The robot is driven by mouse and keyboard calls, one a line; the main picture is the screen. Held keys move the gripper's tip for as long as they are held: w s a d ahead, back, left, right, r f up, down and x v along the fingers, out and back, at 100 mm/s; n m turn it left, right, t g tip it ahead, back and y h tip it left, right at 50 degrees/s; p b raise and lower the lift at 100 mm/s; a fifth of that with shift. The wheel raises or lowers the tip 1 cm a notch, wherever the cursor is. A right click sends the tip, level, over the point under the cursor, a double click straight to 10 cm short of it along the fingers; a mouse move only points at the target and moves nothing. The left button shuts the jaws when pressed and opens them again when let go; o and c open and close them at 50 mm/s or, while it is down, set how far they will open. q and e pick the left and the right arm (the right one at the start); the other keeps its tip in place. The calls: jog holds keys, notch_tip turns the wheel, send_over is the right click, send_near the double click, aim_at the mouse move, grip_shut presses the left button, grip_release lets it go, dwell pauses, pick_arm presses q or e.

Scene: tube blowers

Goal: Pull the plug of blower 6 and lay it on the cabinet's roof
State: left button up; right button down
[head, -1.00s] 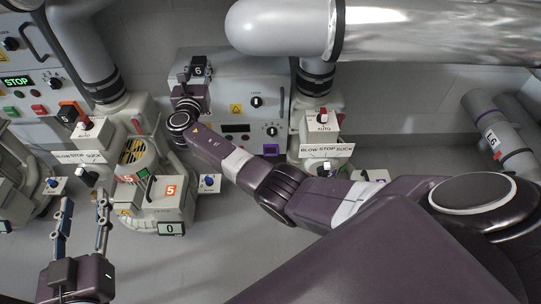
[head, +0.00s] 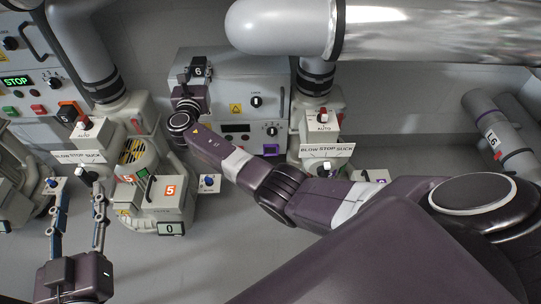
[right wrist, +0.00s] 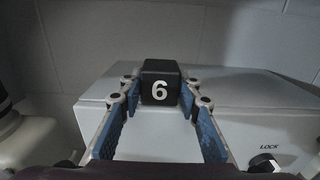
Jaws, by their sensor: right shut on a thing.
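The plug, a black block with a white 6 (head: 197,71), is gripped by my right gripper (head: 188,76) at the cabinet's upper left. In the right wrist view the plug (right wrist: 160,84) sits between the tips of my right gripper (right wrist: 160,92), its number facing the camera. The grey cabinet (head: 235,90) stands by the back wall, and its pale roof shows in the right wrist view (right wrist: 232,88) around and behind the plug. I cannot tell whether the plug touches the roof. My left gripper (head: 79,187) is open and empty at the lower left.
A blower marked 5 (head: 170,189) stands left of my right arm. Another blower (head: 318,128) with a BLOW STOP SUCK plate stands right of the cabinet. A large silver pipe (head: 430,35) crosses the top right. Grey floor is free at lower middle.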

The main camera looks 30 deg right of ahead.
dwell(0.3)
jog(key=c, duration=1.4)
grip_release()
jog(key=shift+o, duration=0.2)
